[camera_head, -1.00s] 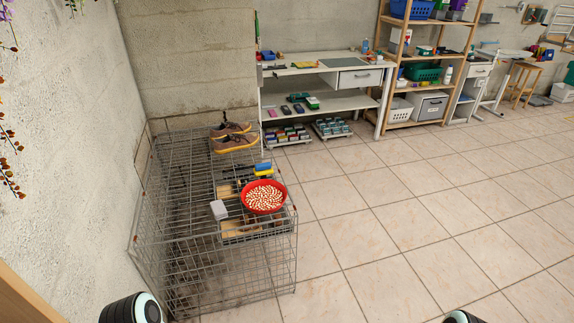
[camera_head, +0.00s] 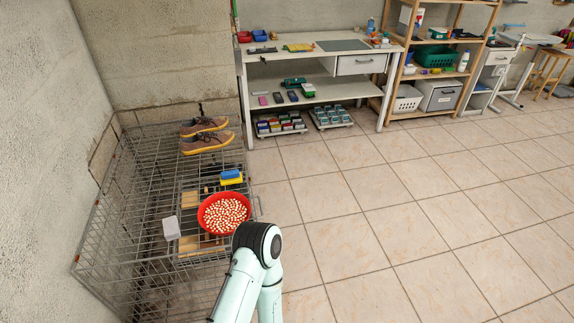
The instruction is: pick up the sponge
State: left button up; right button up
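A small block with a blue top and a yellow lower part, which looks like the sponge (camera_head: 231,177), lies on top of the wire cage (camera_head: 140,203), just behind a red bowl (camera_head: 224,213) of small pale round pieces. Its upper side shows clear of other things. A bent link of one of my arms stands at the bottom middle, in front of the bowl's lower right side. Neither of my grippers shows in the picture.
A pale grey box (camera_head: 171,228) stands left of the bowl. Brown shoes (camera_head: 206,142) sit at the cage's back. A white workbench (camera_head: 300,82) and a wooden shelf (camera_head: 443,105) stand behind. The tiled floor (camera_head: 400,200) on the right is clear.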

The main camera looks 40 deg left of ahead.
aim_at(231, 177)
jog(key=i+l, duration=0.1)
jog(key=i, duration=0.4)
jog(key=i+l+u, duration=0.1)
jog(key=i, duration=0.35)
jog(key=i+l, duration=0.15)
jog(key=i, duration=0.35)
jog(key=i+j+u, duration=0.1)
jog(key=u, duration=0.3)
jog(key=i+u, duration=0.55)
jog(key=u, duration=0.25)
jog(key=i+l+u, duration=0.15)
jog(key=u, duration=0.25)
